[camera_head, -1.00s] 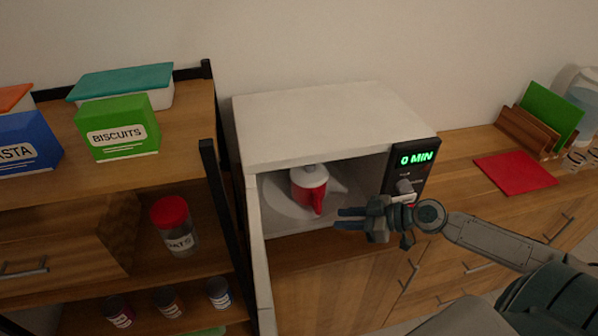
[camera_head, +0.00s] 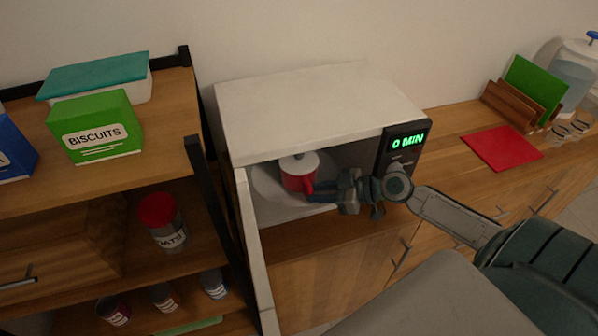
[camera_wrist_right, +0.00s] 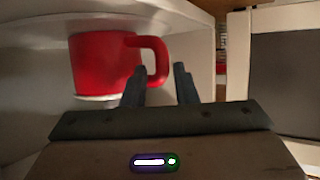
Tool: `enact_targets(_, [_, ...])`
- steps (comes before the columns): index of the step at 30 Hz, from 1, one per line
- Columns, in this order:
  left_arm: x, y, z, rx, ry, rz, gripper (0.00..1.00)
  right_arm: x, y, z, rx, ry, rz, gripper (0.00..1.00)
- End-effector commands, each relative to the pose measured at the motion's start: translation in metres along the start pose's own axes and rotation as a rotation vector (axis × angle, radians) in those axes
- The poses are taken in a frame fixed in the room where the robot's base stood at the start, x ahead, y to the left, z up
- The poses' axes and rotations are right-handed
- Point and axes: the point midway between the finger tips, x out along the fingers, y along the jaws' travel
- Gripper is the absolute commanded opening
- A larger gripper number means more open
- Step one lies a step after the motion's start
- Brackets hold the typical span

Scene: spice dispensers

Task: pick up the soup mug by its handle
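The soup mug (camera_head: 296,180) is red with a white lid and stands on the round plate (camera_head: 262,192) inside the open microwave (camera_head: 310,108). In the right wrist view the mug (camera_wrist_right: 100,62) appears with its red handle (camera_wrist_right: 160,60) pointing right. My right gripper (camera_head: 318,192) reaches into the microwave opening at the mug's handle side. In the wrist view its two fingers (camera_wrist_right: 160,85) are apart, with the handle's outer part in line between their tips. I cannot tell whether they touch it. My left gripper is not in view.
The microwave door (camera_head: 256,250) stands open on the left, beside a shelf with a green biscuits box (camera_head: 97,130) and a red-lidded oats jar (camera_head: 163,222). A red mat (camera_head: 502,148) lies on the counter to the right.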

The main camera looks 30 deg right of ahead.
Motion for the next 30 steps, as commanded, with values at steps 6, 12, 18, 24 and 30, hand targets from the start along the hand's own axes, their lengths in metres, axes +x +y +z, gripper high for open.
enact_targets(6, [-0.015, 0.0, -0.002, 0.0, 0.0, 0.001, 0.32, 0.018, -0.002, 0.0, 0.004, 0.005, 0.002, 0.26])
enact_targets(12, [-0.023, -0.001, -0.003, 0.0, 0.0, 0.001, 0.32, 0.037, -0.003, 0.003, 0.003, 0.004, 0.001, 0.26])
enact_targets(18, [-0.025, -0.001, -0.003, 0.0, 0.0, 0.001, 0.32, 0.045, -0.003, 0.004, 0.001, 0.0, -0.001, 0.26])
enact_targets(24, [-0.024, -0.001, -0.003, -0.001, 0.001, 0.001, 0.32, 0.046, -0.003, 0.005, 0.0, 0.0, -0.001, 0.26])
enact_targets(30, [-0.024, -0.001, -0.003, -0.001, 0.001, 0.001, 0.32, 0.045, -0.003, 0.005, 0.0, 0.0, -0.001, 0.0])
